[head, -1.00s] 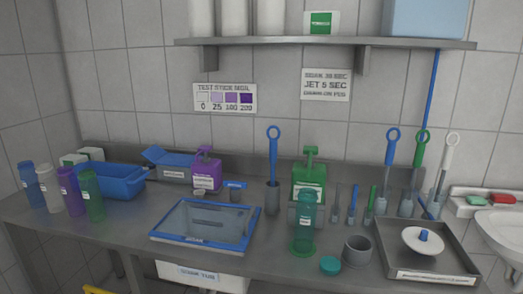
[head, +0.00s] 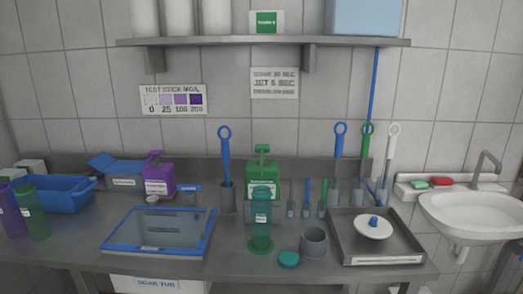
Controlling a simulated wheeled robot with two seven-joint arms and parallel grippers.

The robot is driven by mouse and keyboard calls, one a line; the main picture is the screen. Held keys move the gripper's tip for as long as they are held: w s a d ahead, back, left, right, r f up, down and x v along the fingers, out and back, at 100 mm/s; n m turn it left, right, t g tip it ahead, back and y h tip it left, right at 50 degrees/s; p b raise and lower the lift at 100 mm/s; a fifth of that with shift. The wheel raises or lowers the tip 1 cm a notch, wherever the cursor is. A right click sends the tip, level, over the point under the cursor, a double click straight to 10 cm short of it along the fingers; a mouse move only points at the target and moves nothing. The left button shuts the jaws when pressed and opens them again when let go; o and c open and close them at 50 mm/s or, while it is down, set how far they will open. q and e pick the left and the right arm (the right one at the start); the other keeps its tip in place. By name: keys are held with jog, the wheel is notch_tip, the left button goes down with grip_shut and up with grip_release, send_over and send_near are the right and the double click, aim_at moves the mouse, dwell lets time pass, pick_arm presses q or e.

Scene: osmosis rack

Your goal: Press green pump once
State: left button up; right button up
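The green pump (head: 263,152) is a green bottle with a pump head on top. It stands upright at the back middle of the steel counter in the head view. A translucent green bottle (head: 261,212) on a green base stands in front of it and hides part of its lower body. Neither of my grippers is in view.
A purple pump bottle (head: 159,176) stands to the left, behind a blue-framed tray (head: 160,231). A grey cup (head: 314,242), a teal lid (head: 289,260) and a steel tray (head: 409,245) are at the front right. A sink (head: 478,216) is at far right.

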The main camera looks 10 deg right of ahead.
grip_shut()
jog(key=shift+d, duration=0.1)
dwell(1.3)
